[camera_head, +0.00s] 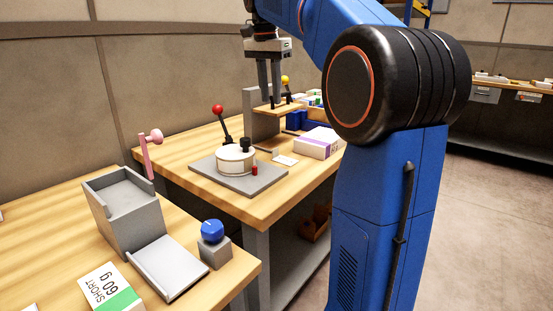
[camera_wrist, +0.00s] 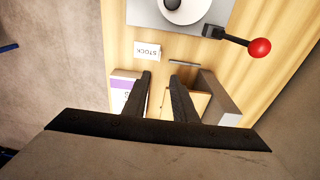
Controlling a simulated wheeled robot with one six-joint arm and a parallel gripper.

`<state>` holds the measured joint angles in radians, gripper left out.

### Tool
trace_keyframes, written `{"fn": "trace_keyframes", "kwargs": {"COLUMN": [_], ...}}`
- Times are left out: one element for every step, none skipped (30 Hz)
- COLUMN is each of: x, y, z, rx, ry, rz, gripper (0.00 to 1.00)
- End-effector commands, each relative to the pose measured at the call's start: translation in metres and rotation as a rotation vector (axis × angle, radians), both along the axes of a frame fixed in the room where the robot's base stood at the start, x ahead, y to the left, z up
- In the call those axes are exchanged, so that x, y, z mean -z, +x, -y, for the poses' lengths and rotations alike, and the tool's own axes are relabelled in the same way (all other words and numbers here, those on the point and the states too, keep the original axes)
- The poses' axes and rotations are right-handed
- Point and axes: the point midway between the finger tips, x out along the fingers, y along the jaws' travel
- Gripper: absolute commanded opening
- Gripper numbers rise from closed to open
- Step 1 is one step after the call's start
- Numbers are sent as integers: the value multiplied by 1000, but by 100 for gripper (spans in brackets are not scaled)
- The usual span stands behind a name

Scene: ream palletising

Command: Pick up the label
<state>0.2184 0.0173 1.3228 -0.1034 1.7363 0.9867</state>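A small white card printed "STOCK" (camera_wrist: 147,50), which looks like the label, lies flat on the wooden table in the wrist view. It also shows in the head view as a pale card (camera_head: 285,160) left of a purple-striped ream. My gripper (camera_head: 271,104) points down above the back of the table, its fingers apart with nothing seen between them. In the wrist view my two dark fingers (camera_wrist: 160,83) reach toward the card, which stays clear beyond their tips. A thin dark bar (camera_wrist: 185,63) lies to the right of the card.
A round device with a red-knobbed lever stands on a grey plate (camera_head: 262,182). A grey upright block (camera_head: 256,104) with a wooden shelf (camera_wrist: 197,101) is close by my fingers. The purple-striped ream (camera_head: 318,143) sits near the table edge. The nearer table holds a grey dispenser (camera_head: 126,222).

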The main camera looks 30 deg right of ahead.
Motion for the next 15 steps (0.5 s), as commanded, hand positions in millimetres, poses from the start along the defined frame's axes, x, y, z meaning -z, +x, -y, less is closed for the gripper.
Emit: {"fn": "trace_keyframes", "kwargs": {"x": [7,12,19,25,30,37,42,48,55,60,65,72,78,82,89], "y": [-1,-1,-1,0,0,1,1,1,1,1,1,2,2,2,2], "z": [1,1,2,3,3,4,4,5,6,6,7,8,8,9,9], "rx": [0,0,-1,-1,-1,-1,-1,-2,-2,-2,-2,-2,-2,-2,-3], "ry": [1,0,1,0,1,0,0,1,0,1,0,0,0,1,0], "rz": [-1,-2,-3,-2,-3,-2,-2,-4,-2,-4,-2,-2,-2,-1,-3], "gripper": [25,25,25,25,25,25,25,25,25,25,25,25,25,25,25]}}
